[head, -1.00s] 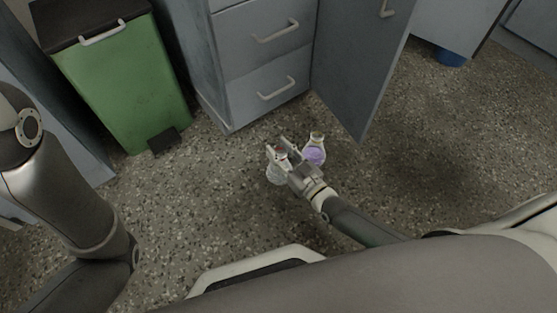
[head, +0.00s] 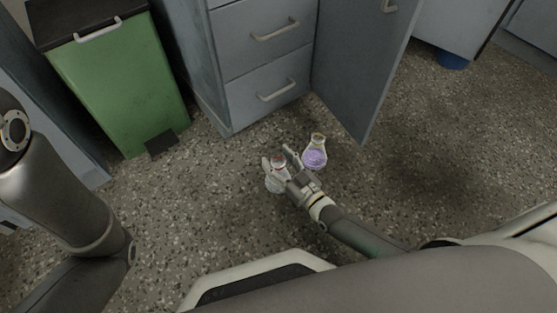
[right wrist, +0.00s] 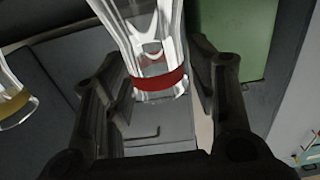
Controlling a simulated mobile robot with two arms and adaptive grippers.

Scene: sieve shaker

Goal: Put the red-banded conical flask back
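The red-banded conical flask (head: 275,183) stands upright on the speckled floor, with clear glass and a red band at its neck. In the right wrist view the neck of this flask (right wrist: 158,84) is between my fingers. My right gripper (head: 276,157) is open around the neck, one finger on each side; it also shows in the right wrist view (right wrist: 155,62). Narrow gaps seem to remain beside the glass. A second flask with purple liquid (head: 315,157) stands close by on the right; a yellow-banded neck (right wrist: 15,102) shows at the wrist view's left edge. My left gripper is out of view.
A grey drawer cabinet (head: 262,62) stands behind the flasks, with an open grey door (head: 362,70) on its right. A green pedal bin (head: 122,85) stands at the back left. The floor (head: 190,215) left of the flasks is clear, as is the floor on the right.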

